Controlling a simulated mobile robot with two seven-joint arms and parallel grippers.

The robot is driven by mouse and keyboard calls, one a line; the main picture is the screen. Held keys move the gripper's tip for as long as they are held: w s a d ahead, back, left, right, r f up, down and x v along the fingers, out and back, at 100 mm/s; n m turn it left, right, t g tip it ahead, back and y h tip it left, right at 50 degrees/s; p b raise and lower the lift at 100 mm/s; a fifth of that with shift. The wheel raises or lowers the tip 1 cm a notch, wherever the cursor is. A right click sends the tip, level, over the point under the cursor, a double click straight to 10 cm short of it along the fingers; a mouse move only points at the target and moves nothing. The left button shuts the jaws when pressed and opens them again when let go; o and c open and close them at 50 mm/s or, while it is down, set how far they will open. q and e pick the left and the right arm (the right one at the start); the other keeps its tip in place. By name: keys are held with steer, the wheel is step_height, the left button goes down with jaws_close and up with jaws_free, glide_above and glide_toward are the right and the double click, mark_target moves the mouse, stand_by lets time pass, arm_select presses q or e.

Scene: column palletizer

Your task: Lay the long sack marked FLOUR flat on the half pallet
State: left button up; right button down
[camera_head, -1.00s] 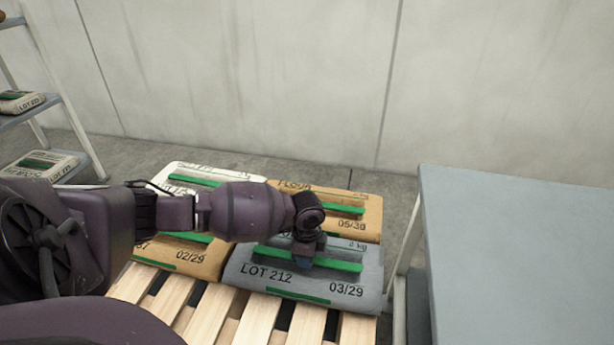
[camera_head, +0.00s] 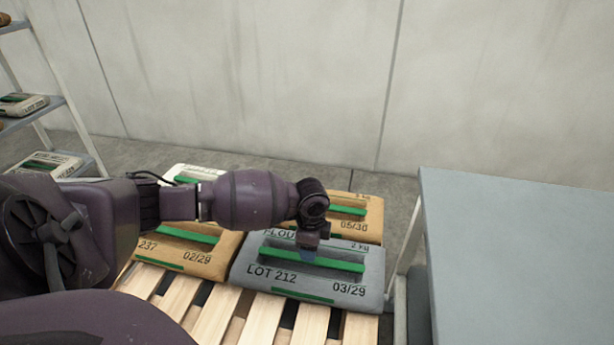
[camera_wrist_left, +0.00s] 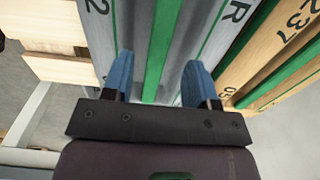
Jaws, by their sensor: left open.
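The grey sack (camera_head: 320,286) marked FLOUR, LOT 212 and 03/29 lies flat on the front right of the wooden half pallet (camera_head: 212,313). A green raised strip runs along its top. My left gripper (camera_head: 306,254) is over the middle of this sack. In the left wrist view, the blue fingers of my left gripper (camera_wrist_left: 160,80) are spread apart, with the grey sack (camera_wrist_left: 188,30) and its green strip showing between them. Nothing is held. The gripper hides part of the sack's print. My right gripper does not show.
A brown sack (camera_head: 170,252) lies left of the grey one, another brown sack (camera_head: 368,212) behind it, and a white sack (camera_head: 190,169) at the back left. A grey table (camera_head: 520,250) stands close on the right. A shelf rack (camera_head: 35,111) holds sacks at left.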

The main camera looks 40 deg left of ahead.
arm_select(q)
step_height(320, 180, up, 7)
steer(key=p, duration=0.2)
steer(key=shift+r, duration=0.2)
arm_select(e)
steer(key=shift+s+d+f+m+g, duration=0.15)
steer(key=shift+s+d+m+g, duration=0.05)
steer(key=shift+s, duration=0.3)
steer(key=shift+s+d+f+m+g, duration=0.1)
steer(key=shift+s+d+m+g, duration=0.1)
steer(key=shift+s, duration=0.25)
arm_select(q)
steer(key=shift+d, duration=0.1)
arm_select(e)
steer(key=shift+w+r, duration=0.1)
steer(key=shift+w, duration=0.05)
